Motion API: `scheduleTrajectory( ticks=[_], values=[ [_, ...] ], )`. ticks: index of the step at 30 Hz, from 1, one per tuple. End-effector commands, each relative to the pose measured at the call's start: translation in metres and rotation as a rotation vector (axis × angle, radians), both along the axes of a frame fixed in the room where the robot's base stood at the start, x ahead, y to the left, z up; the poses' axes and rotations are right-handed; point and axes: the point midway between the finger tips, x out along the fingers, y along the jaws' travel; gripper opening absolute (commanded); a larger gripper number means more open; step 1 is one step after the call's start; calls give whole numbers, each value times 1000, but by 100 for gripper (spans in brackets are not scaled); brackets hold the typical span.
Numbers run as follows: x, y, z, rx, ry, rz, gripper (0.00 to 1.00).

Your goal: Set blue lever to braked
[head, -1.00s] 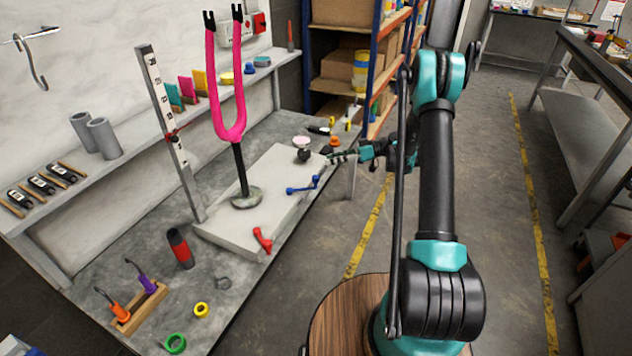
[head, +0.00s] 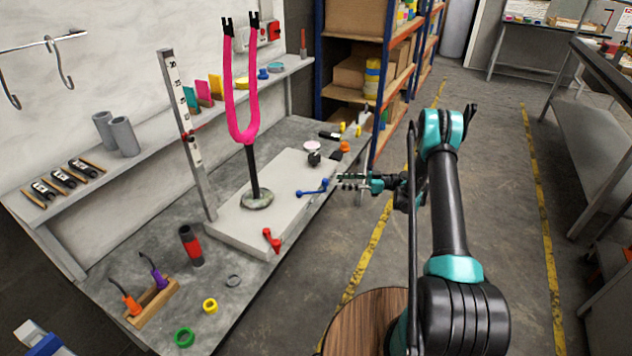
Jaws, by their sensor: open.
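The blue lever (head: 312,189) sits on the front side of the pale grey block (head: 236,227) on the bench, with a round end at each side. A red lever (head: 271,240) is on the same block, nearer to me. A pink fork (head: 241,110) stands upright on a black post on the block. My gripper (head: 341,181) is open and empty, just right of the blue lever's right end, pointing left at it. A small gap seems to lie between them. Any braked marking is too small to see.
A dark knob (head: 314,158) stands on the block behind the lever. A measuring post (head: 187,135) rises at the block's left.

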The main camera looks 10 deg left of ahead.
Motion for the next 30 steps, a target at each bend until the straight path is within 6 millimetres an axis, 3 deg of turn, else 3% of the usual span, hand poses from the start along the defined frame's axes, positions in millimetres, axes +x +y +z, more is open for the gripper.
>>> scheduleTrajectory(
  ticks=[9,15,21,30],
  values=[
    [-6,64,0,0,1,3,42],
    [-9,95,0,-1,1,2,42],
    [-10,110,0,-1,1,1,42],
    [-10,112,0,-1,1,0,42]
  ],
)
